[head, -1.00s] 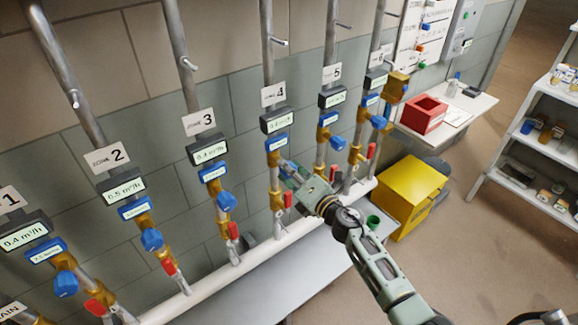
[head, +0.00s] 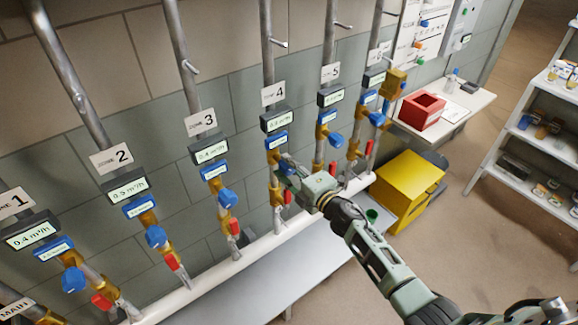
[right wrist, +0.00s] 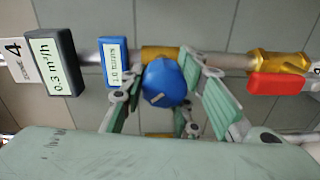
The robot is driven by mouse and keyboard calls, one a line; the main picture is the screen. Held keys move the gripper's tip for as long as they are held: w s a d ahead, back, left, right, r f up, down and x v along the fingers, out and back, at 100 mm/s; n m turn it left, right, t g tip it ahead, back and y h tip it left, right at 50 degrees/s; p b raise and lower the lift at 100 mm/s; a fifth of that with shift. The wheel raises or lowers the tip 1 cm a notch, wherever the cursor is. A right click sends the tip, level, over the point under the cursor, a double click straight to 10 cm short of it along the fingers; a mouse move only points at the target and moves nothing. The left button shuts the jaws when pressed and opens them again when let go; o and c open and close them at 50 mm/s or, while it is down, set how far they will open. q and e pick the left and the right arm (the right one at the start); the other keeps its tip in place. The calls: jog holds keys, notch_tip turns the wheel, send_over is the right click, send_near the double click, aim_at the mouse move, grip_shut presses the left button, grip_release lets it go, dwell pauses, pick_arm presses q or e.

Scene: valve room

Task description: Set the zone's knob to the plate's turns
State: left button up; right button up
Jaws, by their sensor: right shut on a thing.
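My right gripper (head: 286,170) is at the zone 4 pipe, under the zone 4 sign (head: 273,95). In the right wrist view its green-padded fingers are shut around the blue knob (right wrist: 164,84), which has a pale mark on its face. The zone 4 display (right wrist: 55,68) reads 0.3 m³/h. My left gripper is not in view.
Zone 3 knob (head: 228,199) and zone 5 knob (head: 335,140) flank the held one. A red lever (right wrist: 277,84) sits further along the zone 4 pipe. A yellow box (head: 408,190), a red bin (head: 421,110) and a shelf (head: 540,130) stand right. The floor there is clear.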

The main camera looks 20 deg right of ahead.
jog(key=shift+w+r, duration=0.15)
jog(key=shift+r, duration=0.35)
jog(key=o, duration=1)
jog(key=shift+f, duration=0.1)
jog(key=shift+f, duration=0.15)
jog(key=shift+s+d+f, duration=0.1)
jog(key=shift+s+d, duration=0.05)
jog(key=shift+s, duration=0.4)
jog(key=v, duration=1.1)
